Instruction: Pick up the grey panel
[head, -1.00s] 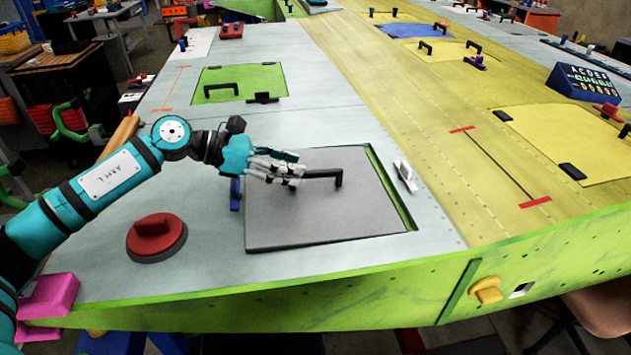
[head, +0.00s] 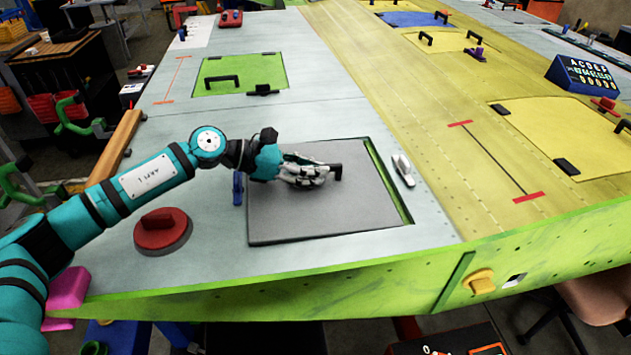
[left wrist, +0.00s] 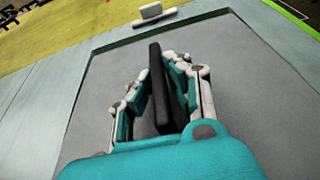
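The grey panel (head: 330,211) lies on the pale wing skin, with a green strip of opening showing along its right edge. It also fills much of the left wrist view (left wrist: 238,90). Its black bar handle (left wrist: 158,88) stands up from the panel; in the head view its far end (head: 336,172) shows past my fingers. My left gripper (head: 318,174) is over the panel at the handle. In the left wrist view its fingers lie on both sides of the handle, with a gap at least on the left side. My right gripper is not in view.
A red round knob (head: 162,231) stands left of the panel, and a blue clip (head: 238,187) stands at its left edge. A white latch (head: 403,170) is to its right. A green panel with a black handle (head: 222,80) lies farther back. The wing's front edge is close.

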